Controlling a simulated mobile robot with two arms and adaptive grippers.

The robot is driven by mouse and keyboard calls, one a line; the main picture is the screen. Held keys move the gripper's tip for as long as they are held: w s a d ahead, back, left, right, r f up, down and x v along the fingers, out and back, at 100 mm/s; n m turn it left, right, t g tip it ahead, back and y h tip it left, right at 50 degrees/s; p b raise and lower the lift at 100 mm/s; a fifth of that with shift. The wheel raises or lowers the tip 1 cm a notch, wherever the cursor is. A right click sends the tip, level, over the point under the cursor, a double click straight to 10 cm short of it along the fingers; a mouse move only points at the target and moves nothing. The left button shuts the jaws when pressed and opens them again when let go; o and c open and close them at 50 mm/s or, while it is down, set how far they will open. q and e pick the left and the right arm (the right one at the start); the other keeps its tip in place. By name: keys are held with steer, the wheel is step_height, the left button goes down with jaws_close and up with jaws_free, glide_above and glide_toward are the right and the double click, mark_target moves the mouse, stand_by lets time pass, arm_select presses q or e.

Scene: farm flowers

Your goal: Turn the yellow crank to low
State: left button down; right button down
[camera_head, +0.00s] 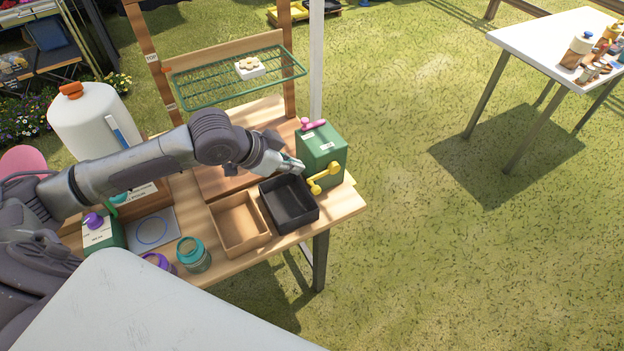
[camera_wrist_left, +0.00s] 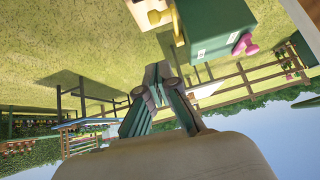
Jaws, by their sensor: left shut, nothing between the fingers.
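The yellow crank (camera_head: 324,178) sits on the front face of a green box (camera_head: 321,150) at the right end of the wooden bench. Its arm slants, with the upper right end higher than the lower left end. A pink handle (camera_head: 313,125) is on top of the box. My left gripper (camera_head: 299,167) is shut and empty beside the box's left side, just left of the crank. In the left wrist view the crank (camera_wrist_left: 177,24) shows at the top, beyond the fingers, with the green box (camera_wrist_left: 217,27) beside it. Contact with the crank is not visible. My right gripper is not in view.
A black tray (camera_head: 312,217) and a tan tray (camera_head: 262,241) sit below my left gripper. A green wire rack (camera_head: 200,95) stands behind. Jars, including a teal one (camera_head: 194,256), are at the left front. Open grass lies right of the bench.

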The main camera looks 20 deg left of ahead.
arm_select(q)
steer(key=p, duration=0.2)
glide_above(312, 184)
steer(key=s+d, duration=0.1)
steer(key=s, duration=0.1)
step_height(312, 184, down, 6)
steer(key=r, duration=0.1)
step_height(312, 184, down, 4)
steer(key=shift+s+d+f, duration=0.1)
steer(key=shift+d, duration=0.05)
steer(key=shift+f, duration=0.45)
